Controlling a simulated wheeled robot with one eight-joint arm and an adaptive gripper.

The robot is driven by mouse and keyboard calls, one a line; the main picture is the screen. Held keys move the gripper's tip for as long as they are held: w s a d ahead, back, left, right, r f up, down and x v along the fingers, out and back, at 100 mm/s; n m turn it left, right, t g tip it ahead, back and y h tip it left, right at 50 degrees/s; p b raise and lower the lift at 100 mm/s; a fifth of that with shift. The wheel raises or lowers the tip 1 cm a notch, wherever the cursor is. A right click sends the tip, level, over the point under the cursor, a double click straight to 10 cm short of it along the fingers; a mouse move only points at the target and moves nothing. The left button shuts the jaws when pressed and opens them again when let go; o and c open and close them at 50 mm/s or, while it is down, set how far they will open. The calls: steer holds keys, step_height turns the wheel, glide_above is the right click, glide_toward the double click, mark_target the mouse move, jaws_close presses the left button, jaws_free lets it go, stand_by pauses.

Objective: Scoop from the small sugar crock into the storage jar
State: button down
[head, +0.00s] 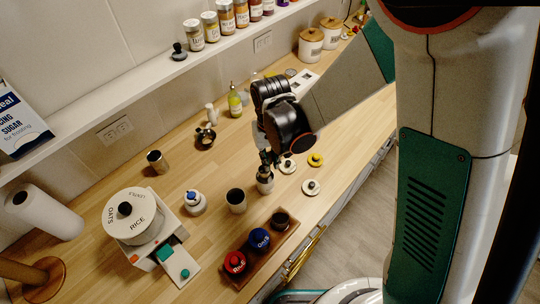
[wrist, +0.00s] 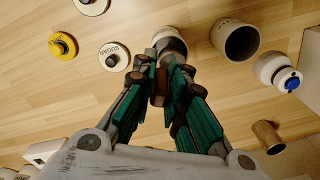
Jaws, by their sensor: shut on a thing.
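A small white open crock (head: 265,187) stands on the counter directly below my gripper (head: 265,157); it also shows in the wrist view (wrist: 170,38), just beyond the fingertips. A round white lid marked SUGAR (wrist: 113,56) lies beside it, also in the head view (head: 311,187). In the wrist view my gripper (wrist: 163,72) is shut on a brown handle (wrist: 160,88), mostly hidden between the green fingers. Whatever is at its far end is hidden at the crock's mouth. An open dark grey jar (head: 236,201) stands close left of the crock, also in the wrist view (wrist: 235,40).
A wooden tray (head: 288,241) holds a red-lidded, a blue-lidded and an open dark pot. A white jar with a blue knob (head: 195,202) and a metal cup (head: 157,162) stand left. A yellow lid (head: 316,159) and another white lid (head: 287,166) lie right.

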steer(key=shift+f+b, duration=1.9)
steer(key=shift+f, duration=0.15)
steer(key=shift+f+b, duration=0.25)
steer(key=shift+b, duration=0.05)
steer(key=shift+r, duration=0.15)
steer(key=shift+r+p, duration=1.95)
steer(key=shift+r, duration=1.25)
